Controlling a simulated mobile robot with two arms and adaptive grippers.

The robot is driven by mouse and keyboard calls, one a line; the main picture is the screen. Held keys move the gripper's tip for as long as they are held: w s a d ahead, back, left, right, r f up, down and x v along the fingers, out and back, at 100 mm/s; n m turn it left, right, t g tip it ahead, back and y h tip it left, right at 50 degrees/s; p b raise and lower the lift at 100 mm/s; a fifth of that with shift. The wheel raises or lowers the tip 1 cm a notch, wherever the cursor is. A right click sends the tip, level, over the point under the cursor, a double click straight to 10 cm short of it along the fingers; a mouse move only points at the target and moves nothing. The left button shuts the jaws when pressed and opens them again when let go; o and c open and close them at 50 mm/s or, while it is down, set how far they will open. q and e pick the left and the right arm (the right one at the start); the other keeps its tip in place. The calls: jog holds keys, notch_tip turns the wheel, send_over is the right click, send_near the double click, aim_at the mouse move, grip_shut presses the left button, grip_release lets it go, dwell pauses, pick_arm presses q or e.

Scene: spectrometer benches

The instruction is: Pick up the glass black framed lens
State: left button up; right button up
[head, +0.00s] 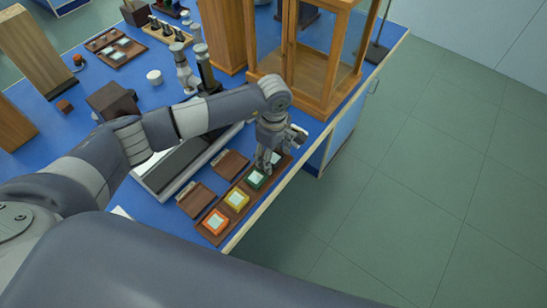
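A long brown tray (213,237) at the bench's front edge holds a row of small square framed pieces with pale glass. From the near end they are an orange framed one (215,221), a yellow framed one (237,200) and a green framed one (256,179). A small dark piece with a pale face (276,158) shows partly beside my gripper at the far end; it may be the black framed lens, mostly hidden. My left gripper (264,164) points down over the tray's far part, close to the green framed piece. Its finger gap and contact are unclear. My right gripper is out of view.
A wooden glass-fronted cabinet (318,60) stands just behind my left gripper. Two brown plates (196,199) lie left of the tray. A dark box (113,101) and a tray of small pieces (116,46) are farther left. Floor right of the bench is clear.

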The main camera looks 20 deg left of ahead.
pick_arm(q)
jog(key=c, duration=0.8)
jog(key=shift+s, duration=0.1)
jog(key=shift+r, duration=0.1)
